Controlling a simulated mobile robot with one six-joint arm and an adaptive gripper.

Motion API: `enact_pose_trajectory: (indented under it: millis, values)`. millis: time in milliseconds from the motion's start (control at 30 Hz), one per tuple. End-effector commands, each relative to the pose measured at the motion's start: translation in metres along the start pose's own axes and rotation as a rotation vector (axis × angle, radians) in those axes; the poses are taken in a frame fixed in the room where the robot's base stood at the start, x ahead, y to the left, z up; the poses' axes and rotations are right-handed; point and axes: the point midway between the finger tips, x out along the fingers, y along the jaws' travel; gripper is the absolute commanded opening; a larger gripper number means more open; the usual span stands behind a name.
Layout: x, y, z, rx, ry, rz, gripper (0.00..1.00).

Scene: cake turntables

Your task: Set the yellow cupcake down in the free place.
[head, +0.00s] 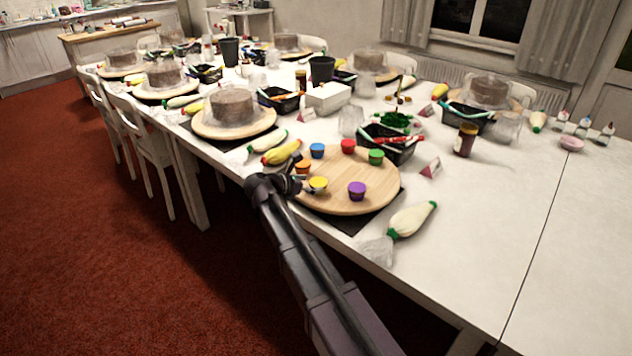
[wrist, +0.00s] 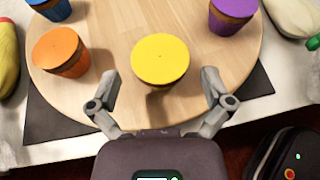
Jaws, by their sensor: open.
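The yellow cupcake (head: 318,184) appears to stand upright on the round wooden turntable (head: 338,206), near its front left edge. It also shows in the wrist view (wrist: 160,58), between and slightly beyond the fingertips. My gripper (wrist: 159,84) is open, with one finger on each side of the cupcake and visible gaps to both. In the head view my gripper (head: 294,184) reaches in at the turntable's left edge. Orange (head: 303,167), blue (head: 318,150), red (head: 348,146), green (head: 376,156) and purple (head: 357,190) cupcakes stand around the board. The widest bare stretch lies between green and purple.
A piping bag (head: 412,219) lies right of the turntable and a yellow one (head: 282,152) lies to its left. A black tray (head: 388,150) of tools stands behind it. A covered cake (head: 232,107) stands farther left. The table's right part is mostly clear.

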Motion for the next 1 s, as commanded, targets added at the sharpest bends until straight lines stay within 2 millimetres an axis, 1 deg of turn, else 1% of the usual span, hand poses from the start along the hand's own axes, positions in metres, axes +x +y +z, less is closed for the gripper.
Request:
enact_pose_trajectory:
  millis: [33,300,500,700,1000]
  values:
    - [-0.010,0.000,0.003,-0.001,0.000,0.001,1.00]
    - [-0.055,0.000,0.003,-0.001,0.000,0.002,1.00]
    - [-0.081,0.000,0.002,0.000,0.000,0.001,1.00]
    - [-0.092,0.000,0.001,0.001,0.000,-0.001,1.00]
    - [-0.093,0.000,0.000,0.001,0.000,-0.001,1.00]
